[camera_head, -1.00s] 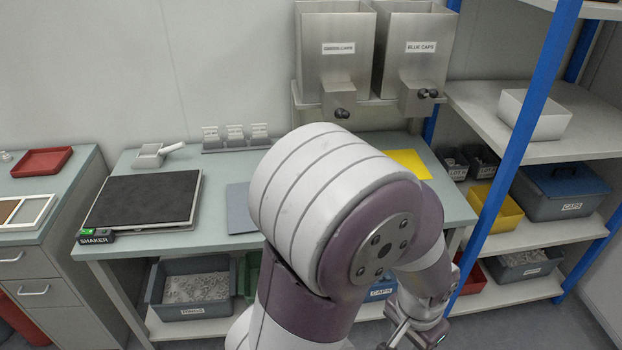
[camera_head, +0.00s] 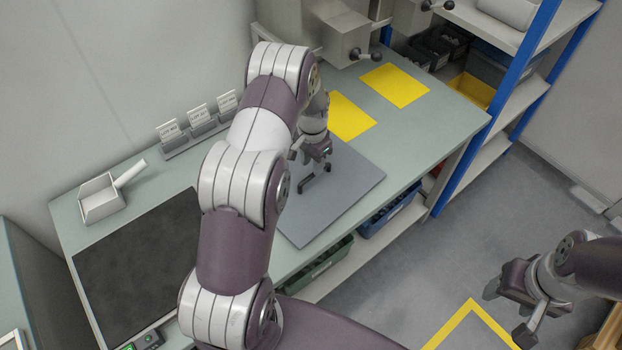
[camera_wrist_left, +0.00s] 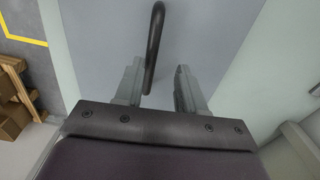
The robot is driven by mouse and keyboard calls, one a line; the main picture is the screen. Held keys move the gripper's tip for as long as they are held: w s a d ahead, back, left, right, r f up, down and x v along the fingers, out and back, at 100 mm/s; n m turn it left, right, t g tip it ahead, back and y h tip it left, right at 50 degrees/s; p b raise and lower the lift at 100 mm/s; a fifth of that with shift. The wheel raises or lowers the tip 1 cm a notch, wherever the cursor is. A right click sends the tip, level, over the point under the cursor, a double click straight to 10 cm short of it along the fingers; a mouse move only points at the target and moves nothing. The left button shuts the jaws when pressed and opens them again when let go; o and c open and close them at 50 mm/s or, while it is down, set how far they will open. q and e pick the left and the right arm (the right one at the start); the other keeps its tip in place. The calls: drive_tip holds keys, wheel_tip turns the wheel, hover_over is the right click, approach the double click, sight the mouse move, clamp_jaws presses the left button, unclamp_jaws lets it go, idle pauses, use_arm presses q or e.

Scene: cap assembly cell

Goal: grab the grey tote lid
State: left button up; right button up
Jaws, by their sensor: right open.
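The grey tote lid (camera_head: 345,203) lies flat on the table, a grey panel with a dark bar handle (camera_head: 313,182) on top. My left gripper (camera_head: 311,160) is above the lid, at the handle. In the left wrist view the lid (camera_wrist_left: 205,30) fills the middle, and the handle (camera_wrist_left: 155,45) reaches down between the two fingers of the open left gripper (camera_wrist_left: 158,75), close to the left finger. Whether it touches that finger I cannot tell. My right gripper (camera_head: 508,312) is open and empty over the floor at the lower right. My left arm hides part of the table.
Label holders (camera_head: 198,127) stand behind. Yellow mats (camera_head: 395,85) lie to the right. A blue-posted shelf (camera_head: 490,120) stands beyond the table's right end.

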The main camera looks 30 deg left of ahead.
use_arm(q)
drive_tip(key=f, duration=0.1)
drive_tip(key=d+f, duration=0.1)
drive_tip(key=f, duration=0.1)
drive_tip(key=shift+s+d+f+p, duration=0.3)
drive_tip(key=shift+p, duration=0.1)
drive_tip(key=shift+f, duration=0.15)
drive_tip(key=shift+a+f, duration=0.1)
drive_tip(key=shift+a, duration=0.25)
drive_tip(key=shift+c, duration=0.9)
drive_tip(key=c, duration=0.5)
drive_tip(key=shift+w, duration=0.1)
clamp_jaws()
use_arm(e)
drive_tip(key=shift+s+d+r, duration=0.1)
drive_tip(key=shift+d+r, duration=0.3)
drive_tip(key=shift+d, duration=0.3)
